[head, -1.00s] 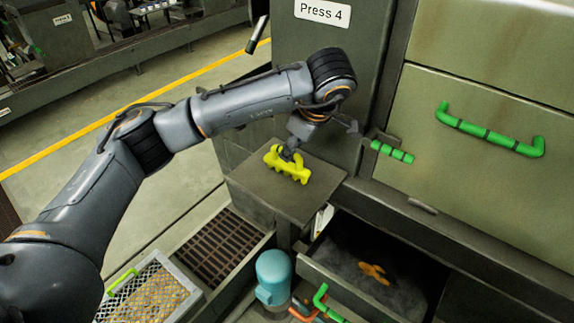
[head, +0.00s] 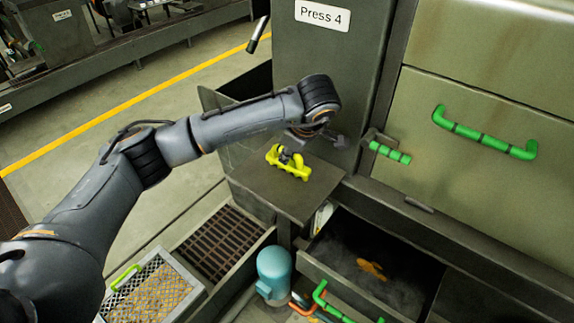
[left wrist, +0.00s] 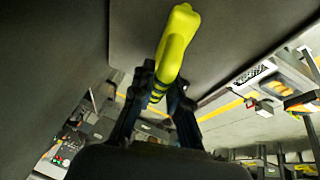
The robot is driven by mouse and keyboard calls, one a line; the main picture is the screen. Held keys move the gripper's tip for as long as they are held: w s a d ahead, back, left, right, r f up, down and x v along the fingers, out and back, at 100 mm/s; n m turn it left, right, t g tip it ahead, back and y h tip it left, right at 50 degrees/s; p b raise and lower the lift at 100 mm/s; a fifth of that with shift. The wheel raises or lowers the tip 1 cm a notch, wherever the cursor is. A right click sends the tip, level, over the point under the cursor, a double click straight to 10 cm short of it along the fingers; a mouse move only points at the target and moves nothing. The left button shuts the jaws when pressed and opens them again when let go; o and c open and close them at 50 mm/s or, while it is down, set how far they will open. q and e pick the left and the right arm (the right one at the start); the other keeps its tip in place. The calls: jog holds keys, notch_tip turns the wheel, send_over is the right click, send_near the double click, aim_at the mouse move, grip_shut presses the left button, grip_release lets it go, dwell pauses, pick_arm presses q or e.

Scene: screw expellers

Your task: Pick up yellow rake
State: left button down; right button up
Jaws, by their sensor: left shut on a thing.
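The yellow rake (head: 298,170) is at the small dark metal shelf (head: 307,205) below the Press 4 sign. I cannot tell if it touches the shelf or is slightly above it. My left gripper (head: 287,155) is at the rake, partly hidden by my wrist. In the left wrist view the rake's yellow end (left wrist: 178,38) sticks up between the two dark fingers of my left gripper (left wrist: 159,92), which are shut on it. My right gripper is not in view.
A green-handled lever (head: 390,151) is right of the shelf. An open drawer (head: 350,283) with an orange item (head: 371,269) lies below right. A blue cylinder (head: 274,273), a floor grate (head: 219,238) and a mesh tray (head: 190,297) are below. A large green handle (head: 487,134) is on the right panel.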

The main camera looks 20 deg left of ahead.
pick_arm(q)
jog(key=shift+r+b, duration=0.6)
jog(key=shift+r, duration=0.05)
jog(key=shift+w+r+b, duration=0.1)
jog(key=shift+r+b, duration=0.45)
jog(key=shift+r, duration=0.25)
jog(key=s+d+r+b, duration=0.1)
jog(key=s+d+r, duration=0.1)
jog(key=s+r, duration=0.8)
jog(key=shift+s+b, duration=0.35)
jog(key=shift+s, duration=1.7)
jog(key=c, duration=1.8)
grip_release()
jog(key=shift+c, duration=0.2)
grip_shut()
